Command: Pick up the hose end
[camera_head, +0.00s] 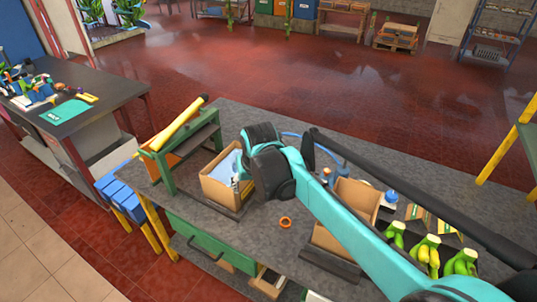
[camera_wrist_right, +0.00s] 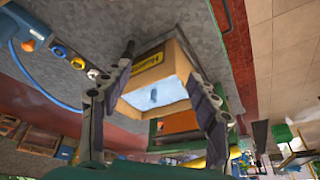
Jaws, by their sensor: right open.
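A thin blue hose (camera_wrist_right: 45,92) curves over the grey bench top at the left of the right wrist view, running to behind one finger of my right gripper (camera_wrist_right: 160,70). Its end cannot be made out there. In the head view a short stretch of the blue hose (camera_head: 291,134) shows behind my right arm. My right gripper is open, its fingers apart with nothing seen between them. An open cardboard box (camera_wrist_right: 172,68) with light blue contents lies beyond the fingers. The box (camera_head: 221,190) is beside my right gripper in the head view. My left gripper is not in view.
The grey bench (camera_head: 262,240) also holds a second cardboard box (camera_head: 357,200), an orange ring (camera_head: 285,222), a green rack (camera_head: 185,150) and several banana bunches (camera_head: 428,255). A row of small rings and a blue fitting (camera_wrist_right: 30,45) lies near the hose.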

